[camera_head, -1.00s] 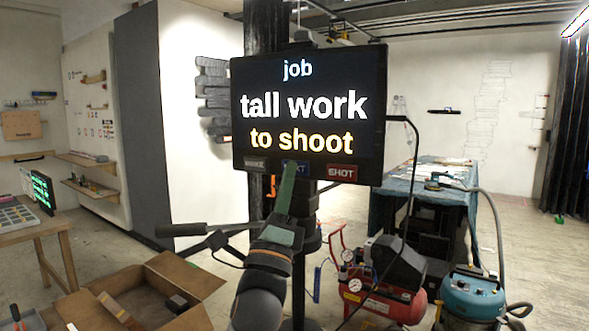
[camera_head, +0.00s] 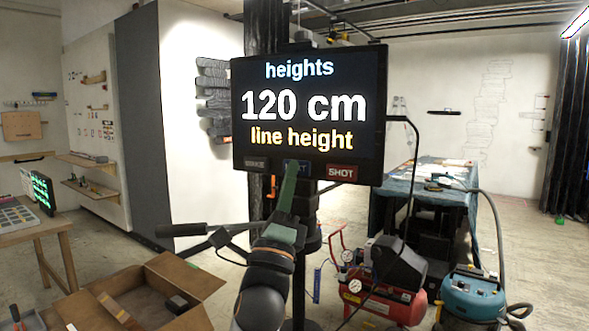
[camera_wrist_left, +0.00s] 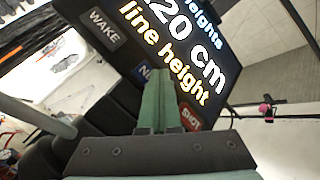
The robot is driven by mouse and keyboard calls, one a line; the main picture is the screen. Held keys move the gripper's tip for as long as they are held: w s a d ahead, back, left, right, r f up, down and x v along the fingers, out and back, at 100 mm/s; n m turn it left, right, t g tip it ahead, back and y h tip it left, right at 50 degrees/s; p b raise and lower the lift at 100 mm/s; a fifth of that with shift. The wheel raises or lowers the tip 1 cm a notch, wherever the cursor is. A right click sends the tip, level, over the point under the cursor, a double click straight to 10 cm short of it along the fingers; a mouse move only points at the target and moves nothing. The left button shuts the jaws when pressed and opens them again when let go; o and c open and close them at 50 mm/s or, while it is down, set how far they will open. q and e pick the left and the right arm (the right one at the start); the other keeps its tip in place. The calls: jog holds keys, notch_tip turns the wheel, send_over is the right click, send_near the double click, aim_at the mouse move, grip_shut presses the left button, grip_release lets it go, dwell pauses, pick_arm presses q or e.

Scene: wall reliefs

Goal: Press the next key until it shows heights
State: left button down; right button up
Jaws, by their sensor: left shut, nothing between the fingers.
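A black screen (camera_head: 308,110) on a stand reads "heights", "120 cm" and "line height". Along its lower edge sit a dark WAKE key (camera_head: 255,163), a blue NEXT key (camera_head: 296,167) and a red SHOT key (camera_head: 341,173). My left gripper (camera_head: 291,172) is shut and empty, its green fingers upright with the tips at the NEXT key and covering part of it. In the left wrist view the fingertips (camera_wrist_left: 158,75) also overlap the blue key (camera_wrist_left: 146,72); I cannot tell whether they touch it. My right gripper is not in view.
An open cardboard box (camera_head: 150,295) lies on the floor at lower left. A red compressor (camera_head: 385,300) and a blue vacuum (camera_head: 472,297) with a hose stand at lower right. A cloth-covered table (camera_head: 440,196) is behind them. A handle bar (camera_head: 182,230) sticks out left of the stand.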

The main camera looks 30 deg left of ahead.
pick_arm(q)
jog(key=shift+s, duration=0.1)
dwell(0.4)
jog(key=shift+s+d+p, duration=0.1)
jog(key=shift+s+p, duration=0.2)
jog(key=shift+s, duration=0.4)
jog(key=s+p, duration=0.1)
jog(key=s, duration=0.4)
jog(key=shift+d, duration=0.15)
dwell(1.0)
